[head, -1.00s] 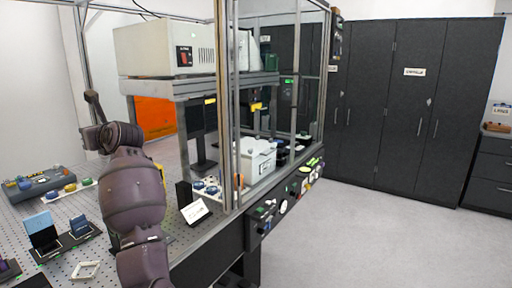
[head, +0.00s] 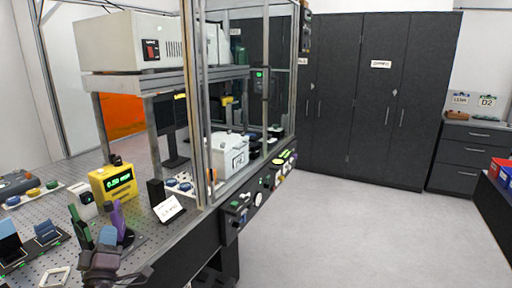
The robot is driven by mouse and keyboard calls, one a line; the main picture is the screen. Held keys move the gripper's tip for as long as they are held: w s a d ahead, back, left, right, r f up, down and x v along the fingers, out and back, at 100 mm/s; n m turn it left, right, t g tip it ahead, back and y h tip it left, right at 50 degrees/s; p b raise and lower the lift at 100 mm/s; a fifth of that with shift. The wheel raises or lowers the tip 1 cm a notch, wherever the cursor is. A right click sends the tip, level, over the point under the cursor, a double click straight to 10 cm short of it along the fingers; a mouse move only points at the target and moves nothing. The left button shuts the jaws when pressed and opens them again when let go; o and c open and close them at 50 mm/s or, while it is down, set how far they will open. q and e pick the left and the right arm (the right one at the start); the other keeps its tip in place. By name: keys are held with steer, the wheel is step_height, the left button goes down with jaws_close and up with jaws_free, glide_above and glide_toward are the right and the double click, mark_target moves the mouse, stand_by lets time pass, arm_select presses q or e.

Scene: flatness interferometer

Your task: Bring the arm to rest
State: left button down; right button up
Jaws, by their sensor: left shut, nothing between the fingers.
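My left gripper (head: 102,262) is at the bottom left of the head view, low over the perforated optical table (head: 60,212). It is shut with nothing in it. It is dark grey and small in the picture, so its fingers are hard to make out. A green upright item (head: 80,230) and a purple upright item (head: 117,222) show just behind it; I cannot tell whether it touches them. My right gripper is not in view.
A yellow meter (head: 113,181) with a green display, a black block (head: 155,192) and a white card (head: 169,208) stand on the table. A metal-framed enclosure (head: 196,120) rises beside them. Dark cabinets (head: 380,110) stand behind.

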arm_select(q)
steer(key=s+d+f+m+g+h, duration=0.2)
steer(key=s+d+f+m+g, duration=0.1)
steer(key=s+f, duration=0.4)
steer(key=s+d+f+m+g+h, duration=0.2)
steer(key=s+d+f+m+g, duration=0.2)
steer(key=s+f+m, duration=0.3)
steer(key=s+d+f+m+g+h, duration=0.2)
steer(key=s+d+f+m+g, duration=0.1)
steer(key=s+f, duration=0.6)
step_height(320, 180, down, 4)
steer(key=shift+s+d+f+m+h, duration=0.2)
steer(key=shift+s+d+m+h, duration=0.1)
steer(key=shift+d+m, duration=0.7)
steer(key=shift+w+a, duration=0.1)
steer(key=shift+a, duration=0.1)
